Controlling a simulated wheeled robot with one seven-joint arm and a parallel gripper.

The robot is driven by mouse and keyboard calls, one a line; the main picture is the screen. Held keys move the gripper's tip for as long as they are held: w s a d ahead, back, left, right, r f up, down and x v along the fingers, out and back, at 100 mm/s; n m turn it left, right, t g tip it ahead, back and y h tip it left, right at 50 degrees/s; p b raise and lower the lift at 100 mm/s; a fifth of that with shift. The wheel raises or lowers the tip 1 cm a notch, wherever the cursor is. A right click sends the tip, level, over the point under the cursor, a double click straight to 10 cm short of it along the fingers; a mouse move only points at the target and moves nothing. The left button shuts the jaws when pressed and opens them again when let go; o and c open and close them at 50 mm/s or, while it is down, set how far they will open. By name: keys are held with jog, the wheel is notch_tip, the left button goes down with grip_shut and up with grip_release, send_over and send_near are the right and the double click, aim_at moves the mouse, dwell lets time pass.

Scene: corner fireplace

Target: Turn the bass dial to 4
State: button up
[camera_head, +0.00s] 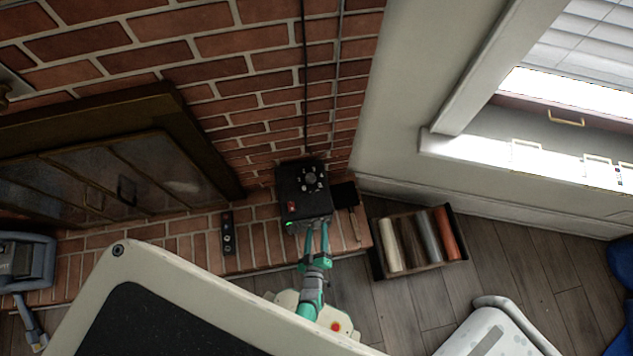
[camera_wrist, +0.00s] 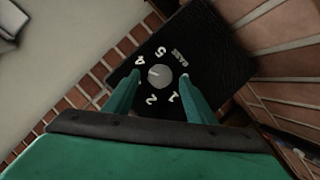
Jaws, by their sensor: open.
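The black box with the dials (camera_head: 290,205) stands on the brick ledge against the brick wall. In the wrist view, the round grey bass dial (camera_wrist: 160,77) is on its dark face (camera_wrist: 220,60), with the word BASS and the numbers 5, 4, 2 and 1 around it. The 3 is not visible; my left finger covers that side. A pale mark on the dial points left and slightly up, near the 4 side. My gripper (camera_head: 316,237) reaches the box from the front. In the wrist view, its green fingers (camera_wrist: 160,76) are apart, one on each side of the dial; contact is unclear.
A small black device (camera_head: 228,235) lies left of the box on the brick ledge. A dark crate (camera_head: 376,250) with several coloured rolls stands on the wooden floor to the right. The fireplace door (camera_head: 100,180) is at the left, and a pale chair (camera_head: 500,335) is at the lower right.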

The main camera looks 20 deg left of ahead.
jog(key=shift+w+a+f, duration=0.1)
jog(key=shift+w, duration=0.2)
jog(key=c, duration=1)
jog(key=shift+c, duration=0.2)
jog(key=shift+s+d+m+g+y, duration=0.15)
jog(key=shift+m+g+y, duration=0.4)
jog(key=shift+m, duration=0.55)
